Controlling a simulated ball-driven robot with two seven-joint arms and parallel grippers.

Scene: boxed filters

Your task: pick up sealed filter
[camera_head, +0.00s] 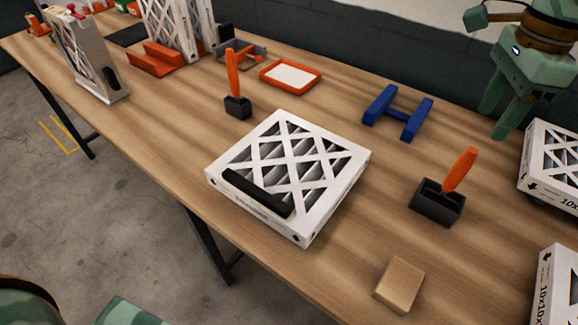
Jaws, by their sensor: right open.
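A white square filter box (325,158) with a diamond lattice top lies flat in the middle of the wooden table. A black bar (257,193) lies along its front left edge. I cannot tell from the picture whether it is sealed. Other white lattice boxes are at the right edge, one farther back (552,165) and one in front (556,290), both cut off by the picture. My right gripper (497,122) points down, open and empty, over the back right of the table, apart from the boxes. My left gripper does not show; green parts of mine show at the bottom left.
A blue H-shaped stand (398,112), two dark holders with orange handles (238,106) (438,203), an orange tray (290,76) and a tan block (399,284) surround the middle box. A grey wall is behind.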

